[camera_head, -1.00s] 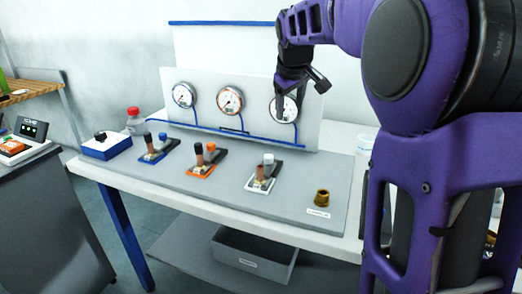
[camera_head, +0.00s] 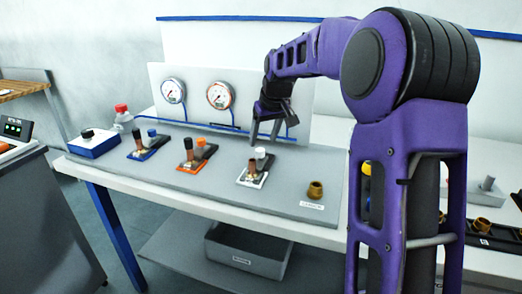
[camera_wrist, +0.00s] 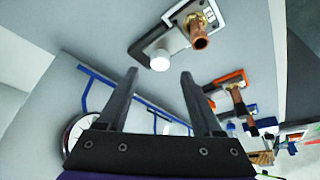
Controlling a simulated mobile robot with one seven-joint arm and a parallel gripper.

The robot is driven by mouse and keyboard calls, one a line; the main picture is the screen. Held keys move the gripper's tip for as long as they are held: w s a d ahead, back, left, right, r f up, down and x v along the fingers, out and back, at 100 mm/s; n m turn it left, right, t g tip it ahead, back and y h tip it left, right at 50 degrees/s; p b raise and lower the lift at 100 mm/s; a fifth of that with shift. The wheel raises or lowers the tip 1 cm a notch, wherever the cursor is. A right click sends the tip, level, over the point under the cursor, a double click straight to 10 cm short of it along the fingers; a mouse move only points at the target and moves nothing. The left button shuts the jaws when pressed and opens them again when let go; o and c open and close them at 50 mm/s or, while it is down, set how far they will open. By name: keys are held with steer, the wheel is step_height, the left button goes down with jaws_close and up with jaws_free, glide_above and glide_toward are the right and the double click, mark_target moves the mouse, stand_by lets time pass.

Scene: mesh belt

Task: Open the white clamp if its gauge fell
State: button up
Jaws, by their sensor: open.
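The white clamp (camera_head: 243,178) sits on the grey bench board, with a white-capped handle (camera_head: 261,153) and a copper pipe piece (camera_head: 252,167). In the wrist view its white cap (camera_wrist: 160,61) lies just beyond and between my fingertips. My gripper (camera_head: 266,138) is open and empty, above and behind the clamp; its spread fingers also show in the wrist view (camera_wrist: 159,73). The right-hand gauge is hidden behind my gripper in the head view; part of a gauge (camera_wrist: 78,132) shows at lower left in the wrist view, its reading not legible.
The orange clamp (camera_head: 197,157) and blue clamp (camera_head: 145,146) stand to the left. Two gauges (camera_head: 173,91) (camera_head: 219,95) hang on the panel behind. A brass fitting (camera_head: 315,189) stands right of the white clamp. A grey bin (camera_head: 247,252) is below the bench.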

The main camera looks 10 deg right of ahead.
mark_target(260, 149)
steer(key=x, duration=0.5)
jaws_close()
stand_by(0.3)
stand_by(1.0)
